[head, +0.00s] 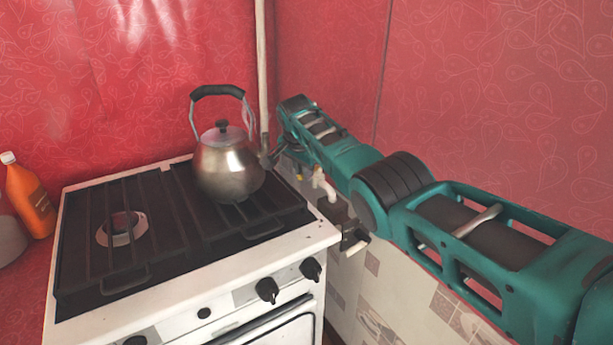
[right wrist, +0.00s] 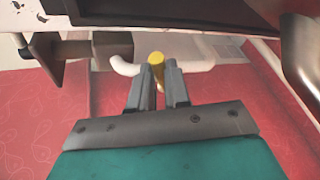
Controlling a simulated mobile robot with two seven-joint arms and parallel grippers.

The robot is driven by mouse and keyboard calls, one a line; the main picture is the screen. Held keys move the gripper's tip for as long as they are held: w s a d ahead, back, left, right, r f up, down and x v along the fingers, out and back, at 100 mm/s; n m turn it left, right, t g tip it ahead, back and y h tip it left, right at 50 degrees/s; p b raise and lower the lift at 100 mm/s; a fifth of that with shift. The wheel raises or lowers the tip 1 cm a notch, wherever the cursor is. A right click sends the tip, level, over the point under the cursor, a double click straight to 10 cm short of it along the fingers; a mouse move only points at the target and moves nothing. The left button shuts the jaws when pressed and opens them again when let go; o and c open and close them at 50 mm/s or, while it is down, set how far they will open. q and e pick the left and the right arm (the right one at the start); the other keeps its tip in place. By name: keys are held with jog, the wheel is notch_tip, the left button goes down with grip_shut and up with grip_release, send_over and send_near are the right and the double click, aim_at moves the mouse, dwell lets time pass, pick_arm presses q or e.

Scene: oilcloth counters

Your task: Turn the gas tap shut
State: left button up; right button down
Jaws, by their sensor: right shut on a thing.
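The gas tap's yellow handle (right wrist: 157,57) shows in the right wrist view between the tips of my right gripper (right wrist: 158,73). The two grey fingers are shut on it. A white gas pipe (right wrist: 121,68) with a bent end runs beside the handle. In the head view the pipe's bend (head: 325,186) and a small yellow spot (head: 299,177) show beside the stove, below my right arm. The fingers are mostly hidden by the arm there. The tap's exact angle is hard to tell. My left gripper is not in view.
A white gas stove (head: 318,238) with black grates stands left of the tap. A steel kettle (head: 226,170) sits on its back right, close to my right wrist. An orange bottle (head: 29,200) stands at far left. Red patterned walls are close behind and to the right.

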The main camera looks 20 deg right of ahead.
jog(key=shift+w+a+f+m+b, duration=0.15)
jog(key=shift+w+m+b, duration=0.15)
jog(key=shift+m+b, duration=0.3)
jog(key=shift+w+b, duration=0.1)
jog(key=shift+b, duration=0.2)
jog(key=shift+w+a+h+b, duration=0.1)
jog(key=shift+h+b, duration=0.2)
jog(key=shift+b, duration=0.05)
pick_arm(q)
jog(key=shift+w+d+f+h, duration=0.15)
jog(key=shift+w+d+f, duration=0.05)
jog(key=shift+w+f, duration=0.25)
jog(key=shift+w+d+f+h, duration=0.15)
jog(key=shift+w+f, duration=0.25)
pick_arm(e)
jog(key=shift+r+m+g, duration=0.2)
jog(key=shift+m+g, duration=0.1)
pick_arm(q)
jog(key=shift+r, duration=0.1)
pick_arm(e)
jog(key=c, duration=1.1)
grip_release()
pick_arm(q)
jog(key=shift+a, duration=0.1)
